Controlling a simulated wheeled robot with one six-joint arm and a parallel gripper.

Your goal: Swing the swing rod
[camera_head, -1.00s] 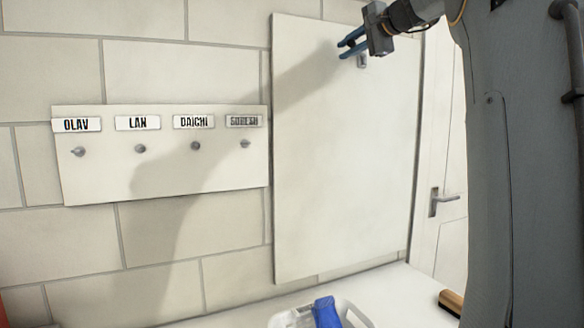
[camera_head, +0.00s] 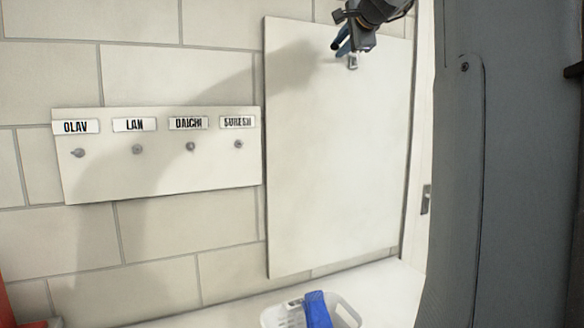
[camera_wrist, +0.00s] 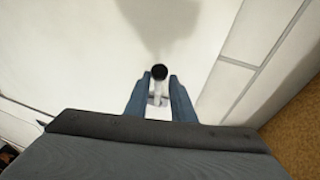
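The swing rod (camera_wrist: 157,88) is a short pale rod with a round black end, in the wrist view. It shows between the two blue fingers of my gripper (camera_wrist: 160,78), with a gap on each side. My gripper is open and does not appear clamped on it. In the head view my gripper (camera_head: 342,47) is at the top of a tall white panel (camera_head: 335,170), just above a small grey fitting (camera_head: 352,62). That fitting seems to be the rod's mount. The rod itself is hidden there by my gripper.
A white board (camera_head: 160,180) with several name labels and round pegs hangs on the block wall at left. A white basket (camera_head: 345,312) holding a blue item (camera_head: 317,310) stands below the panel. A door handle (camera_head: 426,198) is at right. The panel's middle is clear.

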